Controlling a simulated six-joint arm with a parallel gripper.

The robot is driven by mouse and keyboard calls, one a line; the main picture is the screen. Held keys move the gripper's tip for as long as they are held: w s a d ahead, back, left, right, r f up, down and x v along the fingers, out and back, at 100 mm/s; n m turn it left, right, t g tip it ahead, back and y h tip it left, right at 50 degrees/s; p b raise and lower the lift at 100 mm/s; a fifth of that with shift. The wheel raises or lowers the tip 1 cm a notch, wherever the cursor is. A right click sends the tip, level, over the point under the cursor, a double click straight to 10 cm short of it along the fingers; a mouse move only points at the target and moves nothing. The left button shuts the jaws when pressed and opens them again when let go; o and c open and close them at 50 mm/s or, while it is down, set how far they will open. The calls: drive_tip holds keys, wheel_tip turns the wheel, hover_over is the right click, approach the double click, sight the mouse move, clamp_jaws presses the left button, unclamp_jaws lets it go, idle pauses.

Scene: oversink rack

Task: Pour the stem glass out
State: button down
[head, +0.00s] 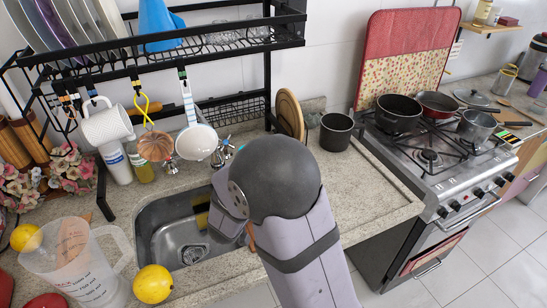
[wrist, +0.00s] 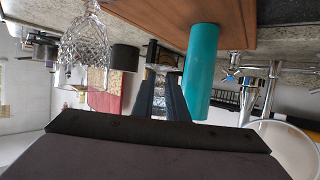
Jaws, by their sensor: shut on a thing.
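My gripper (wrist: 160,88) is at the middle of the wrist view, which is upside down. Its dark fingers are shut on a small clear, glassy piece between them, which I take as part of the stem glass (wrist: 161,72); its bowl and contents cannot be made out. Another cut-crystal glass (wrist: 86,38) stands to the left, apart from the fingers. In the head view my arm hides the fingertips and anything they hold. The sink (head: 150,222) lies left of my wrist.
A teal cylinder (wrist: 202,70) and wooden board (wrist: 190,18) are close to the fingers. The faucet (wrist: 268,85) is at right.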

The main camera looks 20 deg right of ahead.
drive_tip(key=s+a+n+t+y+p, duration=0.2)
drive_tip(key=s+a+n+y+p, duration=0.2)
drive_tip(key=p, duration=0.8)
drive_tip(key=shift+s+a+f+t, duration=0.2)
drive_tip(key=shift+s+a+t, duration=0.2)
drive_tip(key=shift+s+a, duration=1.4)
drive_tip(key=shift+w+a+f+n+b, duration=0.2)
drive_tip(key=shift+w+a+n+b, duration=0.4)
drive_tip(key=shift+b, duration=0.65)
